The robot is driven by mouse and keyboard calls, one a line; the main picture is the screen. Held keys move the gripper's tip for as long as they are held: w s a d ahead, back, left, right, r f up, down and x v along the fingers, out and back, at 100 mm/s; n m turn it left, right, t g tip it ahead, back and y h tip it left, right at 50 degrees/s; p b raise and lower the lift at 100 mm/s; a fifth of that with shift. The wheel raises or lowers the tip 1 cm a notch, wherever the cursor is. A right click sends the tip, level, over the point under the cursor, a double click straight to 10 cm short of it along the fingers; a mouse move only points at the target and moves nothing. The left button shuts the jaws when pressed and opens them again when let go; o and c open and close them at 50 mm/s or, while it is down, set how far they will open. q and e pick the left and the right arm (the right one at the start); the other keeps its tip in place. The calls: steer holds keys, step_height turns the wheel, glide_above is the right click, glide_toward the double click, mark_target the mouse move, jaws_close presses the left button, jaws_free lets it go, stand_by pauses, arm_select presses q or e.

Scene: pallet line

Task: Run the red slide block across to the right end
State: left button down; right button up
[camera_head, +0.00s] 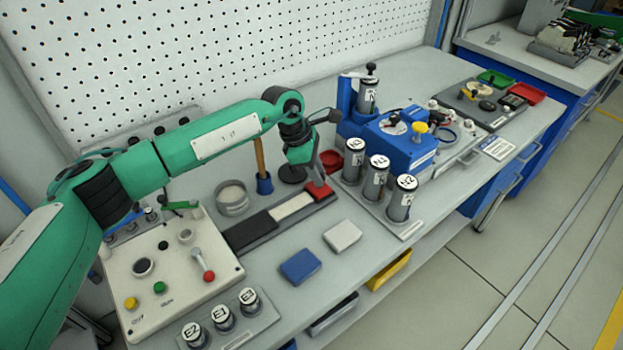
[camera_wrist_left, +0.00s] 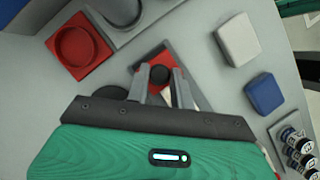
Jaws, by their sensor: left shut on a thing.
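The red slide block (camera_head: 319,191) sits on a long dark slide track (camera_head: 250,233), close to the track's right end. The track has a black stretch at left and a white strip (camera_head: 292,207) in the middle. My left gripper (camera_head: 316,178) is over the block from above. In the left wrist view, the fingers of my left gripper (camera_wrist_left: 160,80) are around the dark knob on the red block (camera_wrist_left: 149,60) and shut on it. The fingers hide part of the block. My right gripper is not in view.
Left of the track is a control panel (camera_head: 165,265) with a red-knobbed lever. A round tin (camera_head: 232,199) stands behind the track. Labelled cylinders (camera_head: 377,178) stand to the right. A blue pad (camera_head: 300,267) and a white pad (camera_head: 342,236) lie in front.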

arm_select(q)
steer(key=shift+w+d+r, duration=0.1)
steer(key=shift+r, duration=0.1)
steer(key=c, duration=1.6)
jaws_free()
steer(key=o, duration=0.4)
steer(key=shift+d, duration=0.1)
steer(key=shift+c, duration=0.2)
steer(key=shift+w+d+f, duration=0.1)
steer(key=shift+f, duration=0.05)
steer(key=shift+a+r, duration=0.3)
steer(key=shift+r, duration=0.15)
steer(key=s+b+v, duration=0.1)
steer(key=b+v, duration=0.1)
steer(key=v, duration=1)
steer(key=shift+w+r, duration=0.4)
steer(key=shift+w, duration=0.15)
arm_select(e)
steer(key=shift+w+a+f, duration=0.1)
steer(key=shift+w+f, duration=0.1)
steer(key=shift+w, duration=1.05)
